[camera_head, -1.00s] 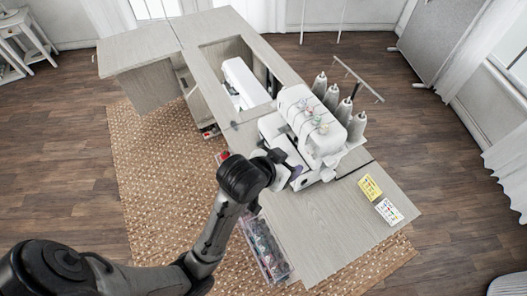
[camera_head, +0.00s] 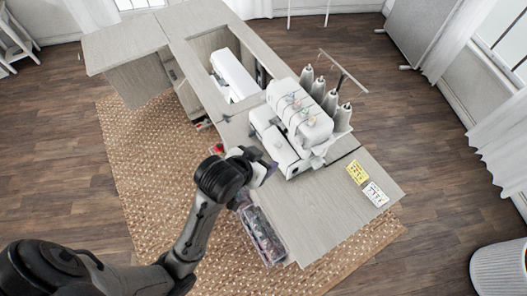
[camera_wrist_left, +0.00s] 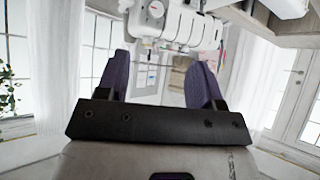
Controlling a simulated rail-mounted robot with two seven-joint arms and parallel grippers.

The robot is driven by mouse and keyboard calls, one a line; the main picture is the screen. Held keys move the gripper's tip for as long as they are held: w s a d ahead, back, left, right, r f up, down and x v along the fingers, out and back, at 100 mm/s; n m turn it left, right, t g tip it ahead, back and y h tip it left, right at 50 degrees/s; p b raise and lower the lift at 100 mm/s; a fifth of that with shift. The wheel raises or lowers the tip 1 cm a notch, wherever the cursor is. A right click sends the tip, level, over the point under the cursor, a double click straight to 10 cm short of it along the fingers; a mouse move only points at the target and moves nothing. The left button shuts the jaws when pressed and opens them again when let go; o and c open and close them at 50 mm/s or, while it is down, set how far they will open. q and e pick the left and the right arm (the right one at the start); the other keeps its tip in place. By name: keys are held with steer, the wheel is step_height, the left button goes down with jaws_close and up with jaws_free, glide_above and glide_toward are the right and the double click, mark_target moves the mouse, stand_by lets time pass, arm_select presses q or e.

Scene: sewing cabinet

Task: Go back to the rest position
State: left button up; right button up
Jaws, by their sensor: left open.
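My left gripper (camera_head: 262,168) is at the near left edge of the sewing cabinet (camera_head: 330,215), just in front of the overlocker, and mostly hidden behind my own wrist. In the left wrist view its two purple fingers (camera_wrist_left: 160,82) stand wide apart with nothing between them. The white overlocker (camera_head: 300,120) stands on the cabinet with several thread cones behind it. Part of a white machine (camera_wrist_left: 170,22) shows beyond the fingers in the left wrist view. My right gripper is not in view.
A white sewing machine (camera_head: 234,75) sits in the cabinet's opening. A yellow packet (camera_head: 357,172) and a white packet (camera_head: 375,194) lie on the right end. A clear organiser (camera_head: 263,236) hangs along the near side. The woven rug (camera_head: 140,170) is clear at left.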

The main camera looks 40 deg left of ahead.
arm_select(q)
steer(key=s+a+f+m+g, duration=0.15)
steer(key=s+f+g, duration=0.45)
steer(key=s+f, duration=1.2)
step_height(320, 180, up, 27)
steer(key=s+p, duration=0.2)
steer(key=p, duration=2.2)
steer(key=shift+s+a+f+y+p, duration=0.2)
steer(key=shift+s+y+p, duration=0.1)
steer(key=shift+p, duration=0.1)
steer(key=shift+n, duration=0.25)
